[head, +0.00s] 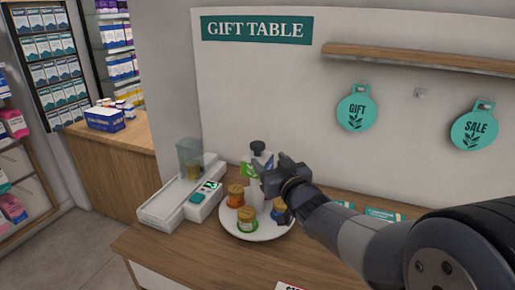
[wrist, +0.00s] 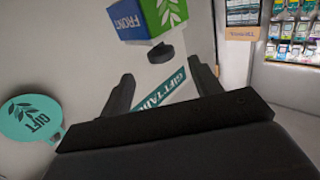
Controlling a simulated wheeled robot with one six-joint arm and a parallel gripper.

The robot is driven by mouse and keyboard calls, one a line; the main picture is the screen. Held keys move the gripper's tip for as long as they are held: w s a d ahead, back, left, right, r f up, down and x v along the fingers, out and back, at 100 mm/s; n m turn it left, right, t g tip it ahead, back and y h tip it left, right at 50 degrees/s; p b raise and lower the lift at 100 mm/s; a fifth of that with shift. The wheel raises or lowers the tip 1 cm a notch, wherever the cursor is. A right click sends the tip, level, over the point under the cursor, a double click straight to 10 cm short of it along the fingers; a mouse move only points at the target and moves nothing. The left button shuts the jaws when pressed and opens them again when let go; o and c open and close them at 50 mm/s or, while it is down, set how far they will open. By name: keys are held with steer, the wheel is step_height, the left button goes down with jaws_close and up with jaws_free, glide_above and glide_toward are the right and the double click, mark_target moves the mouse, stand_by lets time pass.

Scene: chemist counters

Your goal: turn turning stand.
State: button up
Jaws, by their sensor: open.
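The turning stand is a round white plate (head: 262,232) on the wooden table in the head view. It carries small jars: an orange one (head: 235,196), a green one with a tan lid (head: 246,219) and a partly hidden one with blue (head: 279,210). A dark knob (head: 258,148) tops a block with white and green faces (head: 257,165) above the plate. The wrist view shows the block's blue and green faces (wrist: 150,18), one reading FRONT. My gripper (head: 268,178) is over the plate beside the block. Its fingers (wrist: 162,92) are apart with nothing between them.
Teal cards (head: 383,214) lie behind my arm.

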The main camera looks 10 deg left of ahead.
mark_target(258, 147)
steer(key=p+x, duration=0.1)
steer(key=x, duration=0.7)
steer(key=shift+w+a, duration=0.2)
steer(key=shift+w, duration=0.15)
steer(key=shift+c, duration=0.4)
jaws_close()
